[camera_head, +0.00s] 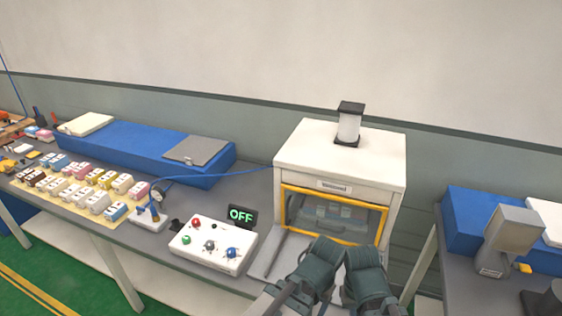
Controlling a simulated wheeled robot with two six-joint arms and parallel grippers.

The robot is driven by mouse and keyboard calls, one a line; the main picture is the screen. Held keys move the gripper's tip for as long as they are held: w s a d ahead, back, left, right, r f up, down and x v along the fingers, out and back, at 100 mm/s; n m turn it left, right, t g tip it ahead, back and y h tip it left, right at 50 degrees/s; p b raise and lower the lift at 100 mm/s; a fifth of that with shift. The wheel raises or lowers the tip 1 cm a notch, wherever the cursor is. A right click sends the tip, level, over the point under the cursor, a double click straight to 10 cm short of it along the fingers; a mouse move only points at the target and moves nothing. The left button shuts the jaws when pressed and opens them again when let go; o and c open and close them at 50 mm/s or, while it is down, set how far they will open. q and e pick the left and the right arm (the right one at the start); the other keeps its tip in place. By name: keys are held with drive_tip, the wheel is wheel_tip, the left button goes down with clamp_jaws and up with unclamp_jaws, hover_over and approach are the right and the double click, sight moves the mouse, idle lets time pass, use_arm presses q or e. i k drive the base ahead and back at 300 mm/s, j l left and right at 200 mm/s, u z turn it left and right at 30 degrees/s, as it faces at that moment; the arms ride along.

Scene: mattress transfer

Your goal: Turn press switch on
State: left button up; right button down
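A white control box (213,245) lies on the grey bench left of the press. It carries a red button (196,223), a green button (186,240), a grey-black switch or knob (209,245) and a blue knob (232,253). A small dark display (241,215) behind it reads OFF in green. The white press cabinet (340,157) has a yellow-framed clear front window with pale items behind it. My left gripper (320,262) and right gripper (366,271) are side by side in front of the cabinet, right of the control box. Their fingers cannot be made out.
A gauge (158,192) with a blue hose stands left of the control box. Several small coloured blocks lie on a tan mat (69,203). A long blue case (140,150) lies behind them. Another bench (465,292) with a grey device (505,238) stands at right, beyond a gap.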

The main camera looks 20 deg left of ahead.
sight(196, 222)
drive_tip(key=u, duration=1.3)
drive_tip(key=i+j+z, duration=0.25)
drive_tip(key=z, duration=0.15)
drive_tip(key=i+j+z, duration=0.4)
drive_tip(key=k, duration=0.1)
